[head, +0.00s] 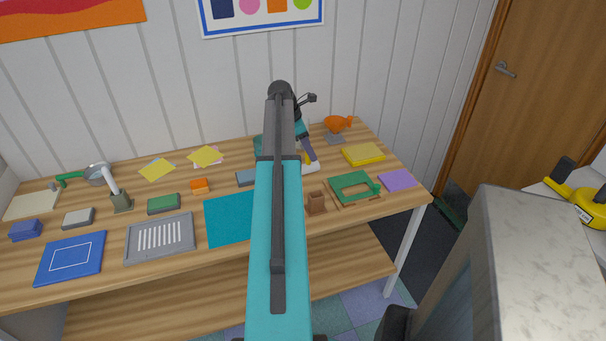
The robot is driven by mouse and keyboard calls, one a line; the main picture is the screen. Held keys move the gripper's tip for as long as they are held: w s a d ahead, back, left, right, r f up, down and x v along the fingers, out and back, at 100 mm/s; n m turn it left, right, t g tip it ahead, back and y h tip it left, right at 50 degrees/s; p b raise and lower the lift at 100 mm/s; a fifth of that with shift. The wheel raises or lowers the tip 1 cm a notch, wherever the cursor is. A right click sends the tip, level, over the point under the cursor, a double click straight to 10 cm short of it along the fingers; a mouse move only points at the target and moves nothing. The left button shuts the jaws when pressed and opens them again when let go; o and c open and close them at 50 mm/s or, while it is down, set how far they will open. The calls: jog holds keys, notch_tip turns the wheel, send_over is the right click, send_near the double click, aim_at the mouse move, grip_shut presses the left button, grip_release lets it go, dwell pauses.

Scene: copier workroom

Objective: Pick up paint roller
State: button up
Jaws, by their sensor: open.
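My arm reaches up the middle of the head view and bends down over the table beyond it. My gripper (311,157) is at the arm's far end, small and partly hidden; it is open. A white and yellow thing (311,168) shows by the gripper, mostly covered by my arm. I cannot tell whether it is the paint roller or whether the gripper touches it. A green-handled thing (70,177) lies at the far left of the table, beside a rounded grey piece (97,172); it could also be the roller. No roller is clearly recognisable.
The wooden table (180,180) holds a teal sheet (228,219), a grey slotted tray (160,239), a green frame (352,187), a yellow block (364,154) and an orange fish-like figure (338,123). The panelled wall is behind. A grey-topped cabinet (545,260) stands at right.

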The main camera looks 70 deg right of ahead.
aim_at(312, 163)
jog(key=shift+p+x, duration=0.3)
jog(key=shift+x, duration=1.65)
grip_shut()
